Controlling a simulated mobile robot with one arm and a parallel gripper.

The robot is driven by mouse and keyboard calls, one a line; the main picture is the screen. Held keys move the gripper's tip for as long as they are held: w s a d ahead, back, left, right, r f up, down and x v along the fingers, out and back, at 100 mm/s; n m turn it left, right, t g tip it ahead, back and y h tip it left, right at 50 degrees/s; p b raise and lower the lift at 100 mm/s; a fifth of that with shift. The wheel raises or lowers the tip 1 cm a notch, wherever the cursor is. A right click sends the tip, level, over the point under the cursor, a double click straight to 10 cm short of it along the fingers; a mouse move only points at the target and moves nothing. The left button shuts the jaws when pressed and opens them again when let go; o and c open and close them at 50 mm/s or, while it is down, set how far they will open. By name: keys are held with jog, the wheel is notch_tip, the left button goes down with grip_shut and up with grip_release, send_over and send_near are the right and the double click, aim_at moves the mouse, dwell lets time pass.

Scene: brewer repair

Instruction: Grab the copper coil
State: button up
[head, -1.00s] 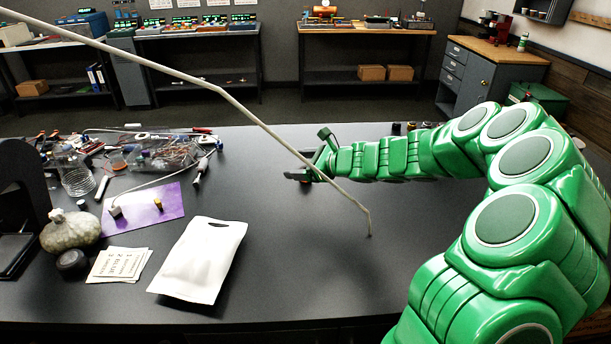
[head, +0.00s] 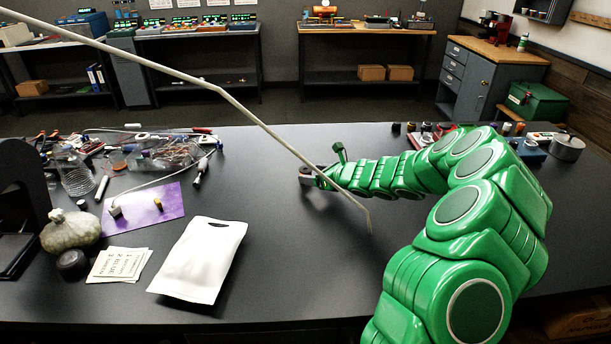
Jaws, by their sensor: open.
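My gripper (head: 309,178) is at the end of my green arm, low over the middle of the dark workbench (head: 310,285). It points left, and its fingers are small and partly hidden in this view. I see nothing held between them. No copper coil can be made out for certain. A small brownish and grey patch shows right at the fingertips, too small to tell whether it is a coil or part of my gripper. A tangle of thin wires and small parts (head: 160,155) lies at the left back of the bench.
A pale bent rod (head: 255,118) crosses the view in front of my gripper. A white pouch (head: 200,262), purple sheet (head: 165,208) and clear bottle (head: 75,178) are at left. A silver pot (head: 567,148) stands at back right. The middle of the bench is clear.

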aim_at(310, 174)
jog(key=shift+x, duration=2.15)
jog(key=c, duration=1.1)
